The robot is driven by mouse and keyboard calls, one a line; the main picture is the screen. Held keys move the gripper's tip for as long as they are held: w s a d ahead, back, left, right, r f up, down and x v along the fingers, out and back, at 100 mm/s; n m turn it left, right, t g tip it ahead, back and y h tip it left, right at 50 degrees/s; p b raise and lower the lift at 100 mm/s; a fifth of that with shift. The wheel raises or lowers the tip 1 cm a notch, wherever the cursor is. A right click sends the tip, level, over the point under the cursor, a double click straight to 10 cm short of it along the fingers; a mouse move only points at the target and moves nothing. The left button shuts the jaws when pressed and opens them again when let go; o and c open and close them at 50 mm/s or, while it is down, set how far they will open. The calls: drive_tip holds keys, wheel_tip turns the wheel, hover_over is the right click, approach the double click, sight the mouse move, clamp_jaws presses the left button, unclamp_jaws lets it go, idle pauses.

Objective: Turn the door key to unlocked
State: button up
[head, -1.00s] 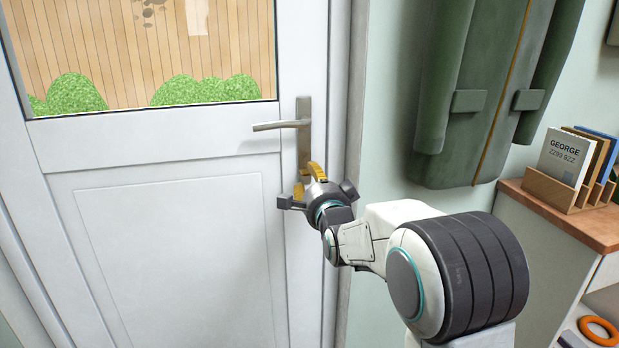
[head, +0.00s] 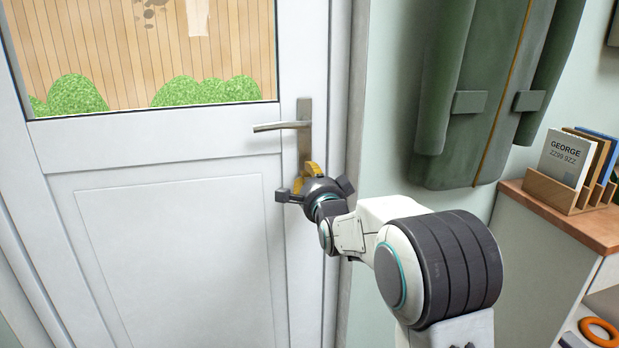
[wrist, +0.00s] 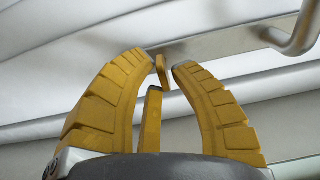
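The white door (head: 170,240) is shut, with a metal lever handle (head: 285,126) on a long plate (head: 304,148). My gripper (head: 305,178) is at the lower end of this plate, below the lever. A narrow yellow piece (wrist: 161,72) shows between the tips, in front of the metal plate (wrist: 230,47). I cannot tell whether it is the key or part of my gripper. The key is not clearly seen in the head view, where my gripper covers the lock.
A green coat (head: 480,90) hangs on the wall right of the door frame. A wooden cabinet top (head: 565,215) at the right holds a letter rack (head: 560,185). An orange ring (head: 599,331) lies on a shelf below. The floor is not seen.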

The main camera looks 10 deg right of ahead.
clamp_jaws()
drive_tip(key=shift+f+n+b, duration=0.1)
drive_tip(key=shift+n+b, duration=0.2)
drive_tip(key=shift+b, duration=0.05)
drive_tip(key=n+b, duration=0.3)
drive_tip(key=shift+d+n, duration=0.1)
drive_tip(key=shift+n, duration=0.2)
drive_tip(key=n+b, duration=0.5)
drive_tip(key=b, duration=0.1)
drive_tip(key=shift+f, duration=0.1)
drive_tip(key=n, duration=0.1)
drive_tip(key=n+b, duration=0.2)
drive_tip(key=n, duration=0.1)
drive_tip(key=shift+r, duration=0.25)
drive_tip(key=shift+r+n, duration=0.1)
drive_tip(key=shift+n, duration=2.2)
